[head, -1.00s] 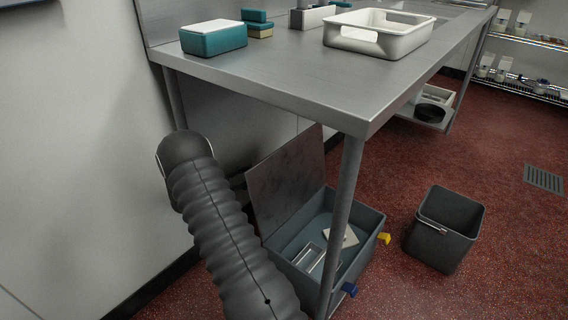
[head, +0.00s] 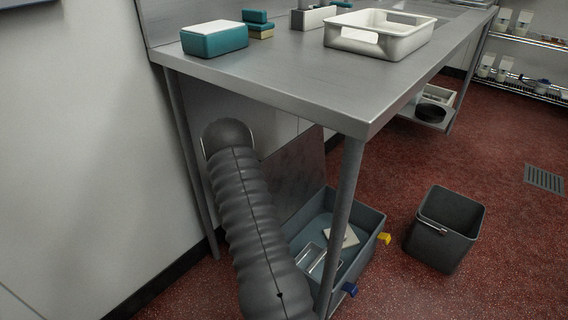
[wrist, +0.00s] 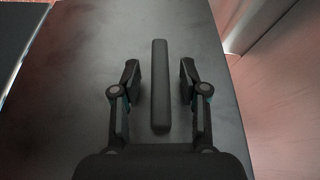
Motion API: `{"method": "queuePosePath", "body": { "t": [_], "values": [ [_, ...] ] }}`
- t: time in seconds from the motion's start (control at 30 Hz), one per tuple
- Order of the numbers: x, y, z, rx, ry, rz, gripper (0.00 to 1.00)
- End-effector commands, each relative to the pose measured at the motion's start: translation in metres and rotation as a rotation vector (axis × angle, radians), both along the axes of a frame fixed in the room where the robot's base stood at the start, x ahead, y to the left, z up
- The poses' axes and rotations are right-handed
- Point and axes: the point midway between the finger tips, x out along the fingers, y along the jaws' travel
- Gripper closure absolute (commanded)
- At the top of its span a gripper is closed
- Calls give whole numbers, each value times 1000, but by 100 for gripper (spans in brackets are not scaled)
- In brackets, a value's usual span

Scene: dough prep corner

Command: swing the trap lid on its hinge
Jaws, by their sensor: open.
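The trap lid (head: 303,165) is a flat grey panel standing raised at the back left of the open blue-grey trap box (head: 371,228) under the steel table. My ribbed arm covers its left part in the head view, and my gripper is hidden there. In the wrist view the lid (wrist: 85,75) fills most of the picture. A dark bar handle (wrist: 160,110) runs up its middle. My gripper (wrist: 160,72) is open, with one finger on each side of the bar. A gap shows between the bar and each finger.
A table leg (head: 344,215) stands in front of the trap box. A dark bin (head: 447,235) is on the red floor to the right. The steel tabletop (head: 300,85) overhangs the box, and a wall is at left.

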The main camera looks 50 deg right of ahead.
Motion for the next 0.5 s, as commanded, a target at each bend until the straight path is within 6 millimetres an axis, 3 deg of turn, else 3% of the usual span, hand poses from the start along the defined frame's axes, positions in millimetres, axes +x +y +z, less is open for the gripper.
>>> {"method": "queuePosePath", "body": {
  "t": [0.33, 0.5],
  "values": [
    [-1, -3, 0, 0, 1, 0, 59],
    [-1, -3, 0, 0, 1, 0, 100]
  ]
}}
